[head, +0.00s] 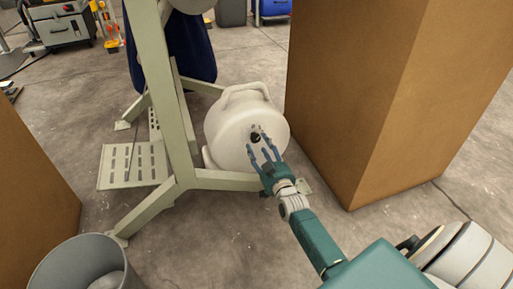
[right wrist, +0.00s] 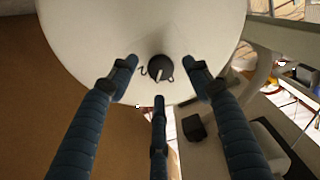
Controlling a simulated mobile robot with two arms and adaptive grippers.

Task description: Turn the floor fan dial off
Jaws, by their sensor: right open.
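The floor fan (head: 228,126) is a round cream-white drum with a handle on top, standing on the floor in the middle of the head view. Its dark round dial (head: 255,137) is on the face toward me. In the right wrist view the dial (right wrist: 160,67) is black with a light pointer line, with small marks beside it on the white face (right wrist: 95,30). My right gripper (head: 265,146) is open, its blue fingers pointing at the dial. In the right wrist view the fingers (right wrist: 160,80) spread around and below the dial, with nothing between them. I cannot tell whether any finger touches the face.
A pale green metal stand (head: 165,100) with a slotted foot plate (head: 133,167) rises beside the fan. A tall brown box (head: 385,90) stands close on the right, another (head: 30,190) at left. A grey bin (head: 75,268) is at the lower left. Floor between is clear.

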